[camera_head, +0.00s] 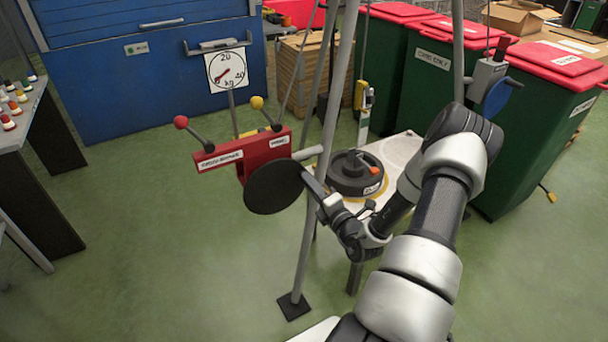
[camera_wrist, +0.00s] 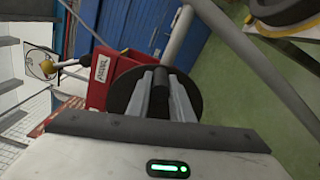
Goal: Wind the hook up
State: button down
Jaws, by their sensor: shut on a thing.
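A red winch box (camera_head: 240,155) with white labels is mounted on a grey pole leg. A black disc (camera_head: 273,187) sits on its near side. My gripper (camera_head: 316,190) is beside the disc. In the wrist view its two grey fingers are closed around a dark round handle (camera_wrist: 160,92) in front of the disc. The handle's joint to the disc is hidden. A yellow piece (camera_head: 363,96) hangs on a line over the white table; I cannot tell whether it is the hook. Two levers, one red-knobbed (camera_head: 181,122) and one yellow-knobbed (camera_head: 257,102), rise from the box.
A round dial (camera_head: 226,70) stands behind the box. A black round weight (camera_head: 356,174) with an orange knob lies on the white table (camera_head: 402,147). A second crank unit (camera_head: 488,77) is at the right. Green bins (camera_head: 433,85) stand behind.

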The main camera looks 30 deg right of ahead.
notch_tip(320, 180, down, 3)
jog(key=m, duration=0.3)
jog(key=shift+d, duration=0.1)
jog(key=shift+s, duration=0.1)
jog(key=f+m, duration=0.1)
jog(key=m, duration=0.1)
jog(key=f+m, duration=0.1)
jog(key=shift+a+f, duration=0.25)
jog(key=shift+f, duration=0.05)
jog(key=shift+a+f+m+b, duration=0.15)
jog(key=shift+m+b, duration=0.15)
jog(key=shift+m, duration=0.2)
jog(key=shift+f, duration=0.1)
jog(key=f+m, duration=0.1)
jog(key=a+f+m, duration=0.1)
jog(key=m, duration=0.1)
jog(key=shift+a+f+m, duration=0.1)
jog(key=shift+a+m, duration=0.1)
jog(key=shift+m, duration=0.1)
jog(key=shift+b, duration=0.3)
